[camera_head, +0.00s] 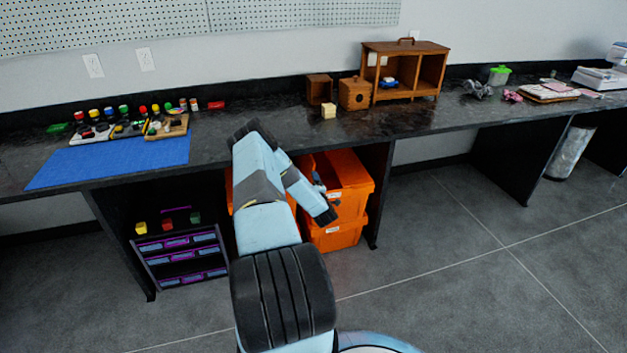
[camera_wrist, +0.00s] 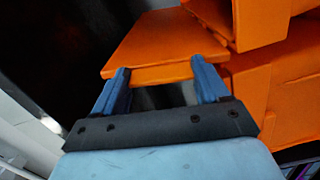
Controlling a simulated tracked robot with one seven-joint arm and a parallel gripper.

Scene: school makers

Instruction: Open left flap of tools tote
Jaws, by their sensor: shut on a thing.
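The orange tools tote (camera_head: 350,203) sits under the black workbench, on top of another orange tote (camera_head: 340,238). My arm hides the left part of both in the head view. In the wrist view, an orange flap (camera_wrist: 165,45) is tilted outward, beside the tote's orange body (camera_wrist: 265,20). My gripper (camera_wrist: 163,76) has its two blue fingers at the near edge of this flap and is shut on it. The head view does not show the fingertips clearly.
A drawer rack (camera_head: 182,258) with small coloured blocks on it stands left of the totes under the bench. A black bench panel (camera_head: 379,195) borders the totes on the right. The bench top (camera_head: 230,150) lies above.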

